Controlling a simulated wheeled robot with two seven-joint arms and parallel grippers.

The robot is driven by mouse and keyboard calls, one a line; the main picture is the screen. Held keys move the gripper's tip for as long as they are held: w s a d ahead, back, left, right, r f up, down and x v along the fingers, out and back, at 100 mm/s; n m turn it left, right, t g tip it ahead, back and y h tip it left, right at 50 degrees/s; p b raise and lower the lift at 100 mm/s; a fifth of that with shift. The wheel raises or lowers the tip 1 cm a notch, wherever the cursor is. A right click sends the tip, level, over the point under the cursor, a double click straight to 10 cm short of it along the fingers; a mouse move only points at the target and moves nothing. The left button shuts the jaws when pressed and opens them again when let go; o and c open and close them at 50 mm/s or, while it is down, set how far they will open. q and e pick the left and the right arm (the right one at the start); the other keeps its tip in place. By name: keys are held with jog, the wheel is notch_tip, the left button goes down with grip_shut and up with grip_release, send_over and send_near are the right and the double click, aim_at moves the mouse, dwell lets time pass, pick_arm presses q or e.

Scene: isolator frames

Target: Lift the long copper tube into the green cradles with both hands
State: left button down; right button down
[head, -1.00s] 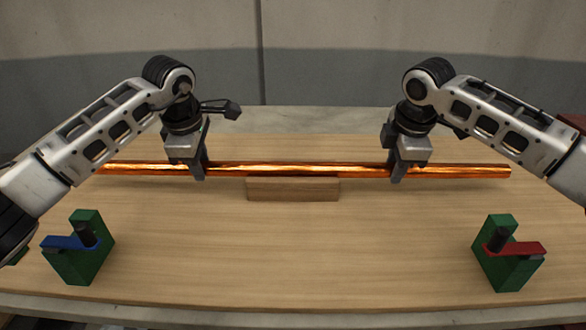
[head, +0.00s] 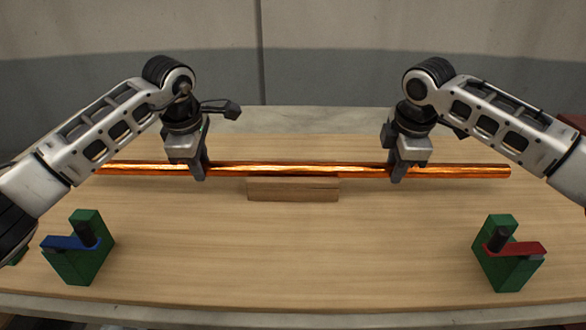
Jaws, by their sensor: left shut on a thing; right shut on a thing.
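The long copper tube (head: 290,169) lies level across the back half of the table, left to right. My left gripper (head: 202,174) is shut on the tube left of its middle. My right gripper (head: 396,174) is shut on it right of its middle. One green cradle (head: 85,262) stands at the front left with a blue lever (head: 66,243) and a dark knob across it. The other green cradle (head: 507,270) stands at the front right with a red lever (head: 522,248) and a dark knob. The tube's left end is partly hidden by my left arm.
A wooden block (head: 293,190) stands at the middle, just below the tube in the picture; I cannot tell whether they touch. The wooden tabletop (head: 290,250) between the two cradles is clear. A grey wall is behind the table.

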pick_arm(q)
jog(key=shift+w+r, duration=0.15)
jog(key=shift+r, duration=0.05)
pick_arm(e)
jog(key=shift+w+r, duration=0.15)
jog(key=shift+r, duration=0.1)
